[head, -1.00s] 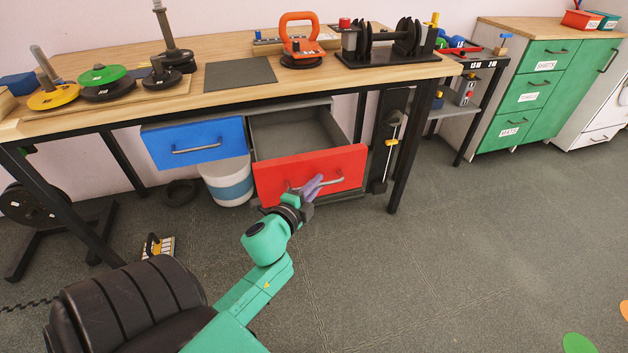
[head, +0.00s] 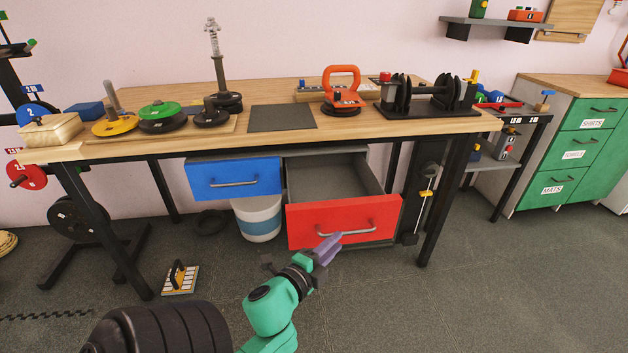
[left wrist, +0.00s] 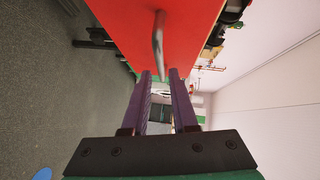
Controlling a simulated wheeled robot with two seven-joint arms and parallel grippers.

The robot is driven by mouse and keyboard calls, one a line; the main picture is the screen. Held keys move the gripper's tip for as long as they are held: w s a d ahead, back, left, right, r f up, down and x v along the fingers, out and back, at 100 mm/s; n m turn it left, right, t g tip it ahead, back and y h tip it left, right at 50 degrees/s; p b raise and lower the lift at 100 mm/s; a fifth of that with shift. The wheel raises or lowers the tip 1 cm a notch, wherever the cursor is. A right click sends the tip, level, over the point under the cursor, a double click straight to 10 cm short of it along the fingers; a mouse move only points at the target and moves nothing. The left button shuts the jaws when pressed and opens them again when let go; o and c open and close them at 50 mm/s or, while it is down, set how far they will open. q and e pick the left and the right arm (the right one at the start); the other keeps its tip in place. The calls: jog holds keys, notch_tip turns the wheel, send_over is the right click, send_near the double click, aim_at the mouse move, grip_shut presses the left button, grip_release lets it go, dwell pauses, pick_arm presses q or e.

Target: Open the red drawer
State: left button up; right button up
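The red drawer (head: 300,226) hangs under the workbench and stands pulled out, with its grey inside (head: 335,180) showing from above and looking empty. Its silver bar handle (head: 352,231) runs across the front. My left gripper (head: 332,243) is just in front of the drawer, at the left end of the handle. In the left wrist view the two purple fingers (left wrist: 161,76) are apart, and the handle (left wrist: 158,38) lies at and just beyond their tips. The fingers do not press on it. My right gripper is not in view.
A shut blue drawer (head: 225,179) sits left of the red one, above a white and blue bucket (head: 260,218). The bench top (head: 290,128) carries weights and a red kettlebell-like handle (head: 342,88). Black bench legs (head: 445,205) flank the drawers. Floor (head: 480,300) is clear at right.

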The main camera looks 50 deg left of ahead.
pick_arm(q)
jog(key=v, duration=0.8)
jog(key=shift+s+b, duration=0.3)
jog(key=shift+s, duration=0.1)
